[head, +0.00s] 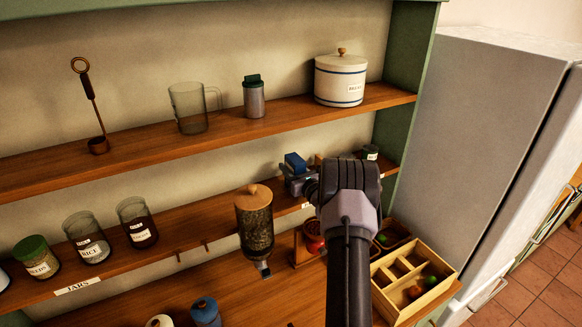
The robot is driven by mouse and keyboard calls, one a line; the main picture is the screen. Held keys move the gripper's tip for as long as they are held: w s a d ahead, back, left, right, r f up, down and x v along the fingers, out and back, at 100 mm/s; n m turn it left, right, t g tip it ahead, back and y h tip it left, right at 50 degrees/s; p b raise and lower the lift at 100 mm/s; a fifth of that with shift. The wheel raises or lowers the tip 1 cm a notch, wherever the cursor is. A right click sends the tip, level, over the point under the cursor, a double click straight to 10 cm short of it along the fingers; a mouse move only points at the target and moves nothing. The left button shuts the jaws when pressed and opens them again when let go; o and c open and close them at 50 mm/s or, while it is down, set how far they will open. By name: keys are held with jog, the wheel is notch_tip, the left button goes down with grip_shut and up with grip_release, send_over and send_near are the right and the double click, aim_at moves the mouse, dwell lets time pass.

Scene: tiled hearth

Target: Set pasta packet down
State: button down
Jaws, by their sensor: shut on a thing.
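A small blue packet (295,161), likely the pasta packet, shows at the right part of the middle shelf (195,226). My gripper (298,181) is shut on it, with the grey jaws around its lower part. My wrist and forearm come up from the bottom and hide the shelf to the right of the packet. A white label on the shelf edge is partly covered by my arm. I cannot tell whether the packet's base touches the shelf.
A wood-lidded glass dispenser (255,222) is left of my gripper. Labelled jars (138,223) stand further left. The upper shelf (230,127) runs above, holding a crock (340,80). A compartmented wooden box (440,290) is below right. A fridge (475,120) stands at right.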

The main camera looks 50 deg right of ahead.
jog(key=c, duration=0.9)
grip_release()
jog(key=shift+r, duration=0.2)
jog(key=b+v, duration=0.1)
jog(key=v, duration=1.1)
jog(key=shift+s, duration=0.1)
jog(key=shift+f, duration=0.1)
